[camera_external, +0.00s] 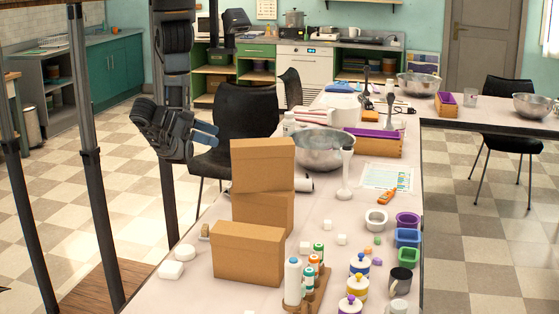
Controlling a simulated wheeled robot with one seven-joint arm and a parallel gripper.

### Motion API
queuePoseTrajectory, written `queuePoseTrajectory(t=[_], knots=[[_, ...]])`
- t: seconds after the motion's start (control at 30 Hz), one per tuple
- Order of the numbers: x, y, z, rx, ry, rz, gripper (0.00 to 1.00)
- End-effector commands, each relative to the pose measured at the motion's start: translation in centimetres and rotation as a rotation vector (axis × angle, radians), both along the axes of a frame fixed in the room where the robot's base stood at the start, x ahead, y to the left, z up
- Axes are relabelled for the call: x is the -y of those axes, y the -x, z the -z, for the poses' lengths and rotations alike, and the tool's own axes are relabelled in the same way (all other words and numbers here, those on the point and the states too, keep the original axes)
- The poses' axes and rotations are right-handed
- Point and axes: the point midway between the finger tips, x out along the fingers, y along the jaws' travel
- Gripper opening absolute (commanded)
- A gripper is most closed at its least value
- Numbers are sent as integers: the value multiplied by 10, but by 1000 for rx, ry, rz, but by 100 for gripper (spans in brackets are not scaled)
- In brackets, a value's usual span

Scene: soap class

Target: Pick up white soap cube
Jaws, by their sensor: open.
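Small white soap cubes lie on the white table (215,290). One white cube (305,247) and another (341,239) lie right of the cardboard boxes, with a third (327,225) a little farther back. Larger white rounded blocks (171,269) lie at the table's left edge. I cannot tell which one the task means. My gripper (208,134) is open and empty. It is raised left of the boxes, in front of the black chair, and apart from all the soap.
Stacked cardboard boxes (248,255) stand between my gripper and the small cubes. Bottles (293,282), jars (360,265) and coloured moulds (408,238) crowd the front right.

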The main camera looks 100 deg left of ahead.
Motion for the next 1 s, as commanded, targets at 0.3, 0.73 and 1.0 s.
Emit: queuePoseTrajectory(t=[0.3, 0.73, 1.0], knots=[[0, 0, 0, 0, 0, 0, 75], [0, -1, -1, -1, 4, 0, 56], [23, -47, -31, -60, 257, 24, 56]])
